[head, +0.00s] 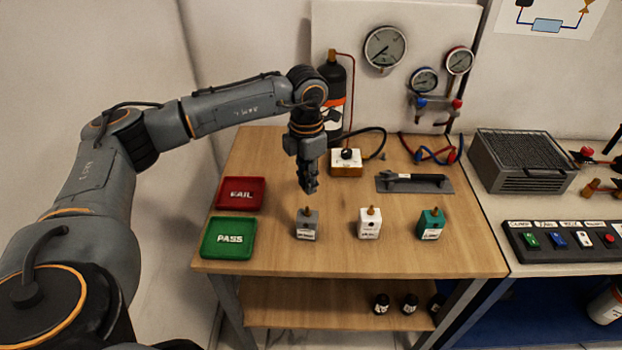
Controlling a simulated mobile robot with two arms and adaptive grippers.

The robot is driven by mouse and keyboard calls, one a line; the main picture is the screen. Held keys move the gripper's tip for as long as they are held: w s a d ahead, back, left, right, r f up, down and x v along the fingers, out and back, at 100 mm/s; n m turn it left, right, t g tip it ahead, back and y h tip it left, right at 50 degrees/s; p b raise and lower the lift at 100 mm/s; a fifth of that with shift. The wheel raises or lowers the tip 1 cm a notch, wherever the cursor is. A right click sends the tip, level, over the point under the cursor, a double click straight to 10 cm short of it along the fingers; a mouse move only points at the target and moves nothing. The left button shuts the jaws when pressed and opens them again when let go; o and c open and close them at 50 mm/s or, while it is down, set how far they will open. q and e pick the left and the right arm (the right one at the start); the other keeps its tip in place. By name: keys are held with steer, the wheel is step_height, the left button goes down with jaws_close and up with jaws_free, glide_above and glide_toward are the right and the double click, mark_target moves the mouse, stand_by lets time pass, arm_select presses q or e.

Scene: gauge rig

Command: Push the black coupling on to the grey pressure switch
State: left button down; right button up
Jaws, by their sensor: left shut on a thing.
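The grey pressure switch (307,228) stands upright on the wooden table, with a brass fitting on top and a white label on its front. My left gripper (309,187) points down just above that fitting, with a small gap between them. It is shut on a small dark thing, which I take to be the black coupling; it hardly stands out from the dark fingers. A black hose (372,130) curves behind the gripper. My right gripper is not in view.
A white switch (370,226) and a green switch (431,226) stand to the right. The red FAIL tray (262,181) and green PASS tray (252,222) lie left. Behind are a white-topped box (346,157), a grey plate with a tool (440,185) and a black bottle (333,75).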

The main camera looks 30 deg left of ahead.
mark_target(307, 207)
arm_select(q)
steer(key=shift+w, duration=0.1)
steer(key=shift+f, duration=0.2)
steer(key=shift+s+f+b, duration=0.2)
steer(key=shift+f+b, duration=0.4)
steer(key=shift+b, duration=0.1)
step_height(307, 207, down, 3)
steer(key=shift+b, duration=1.1)
steer(key=shift+f, duration=0.3)
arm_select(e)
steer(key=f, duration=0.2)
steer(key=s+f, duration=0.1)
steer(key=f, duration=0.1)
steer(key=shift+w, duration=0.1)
arm_select(q)
steer(key=shift+b, duration=0.3)
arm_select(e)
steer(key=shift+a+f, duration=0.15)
arm_select(q)
steer(key=shift+f, duration=0.2)
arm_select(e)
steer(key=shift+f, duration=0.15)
